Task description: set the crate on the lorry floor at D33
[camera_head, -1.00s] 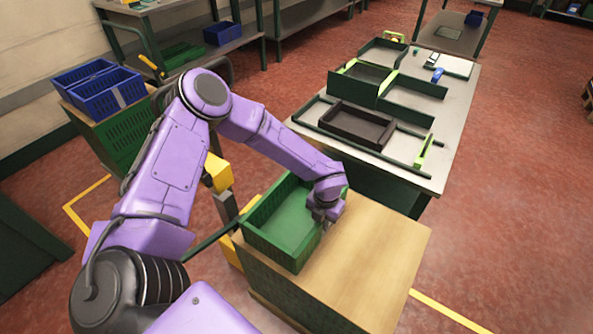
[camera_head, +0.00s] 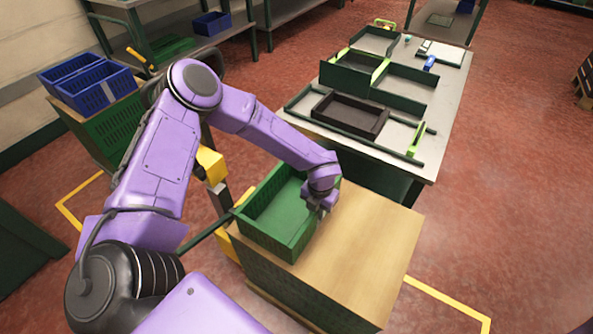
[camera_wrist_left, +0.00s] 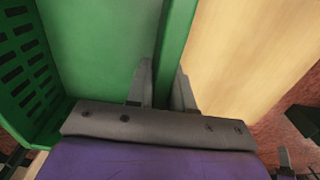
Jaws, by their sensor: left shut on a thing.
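A green crate (camera_head: 254,238), empty inside, sits at the left side of a wooden-topped stand (camera_head: 362,240) in the head view. My left gripper (camera_head: 318,205) is at the crate's right wall, shut on its rim. In the left wrist view, the left gripper (camera_wrist_left: 160,88) has one finger inside the crate and one outside, with the green wall (camera_wrist_left: 176,45) between them. The wooden top also shows right of that wall. No lorry floor or D33 mark can be made out.
A grey table (camera_head: 440,140) with a dark brown tray (camera_head: 349,117) and green dividers stands behind the stand. Blue crates (camera_head: 96,90) sit on a green stack at the left. Yellow lines mark the red floor, which is open at the right.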

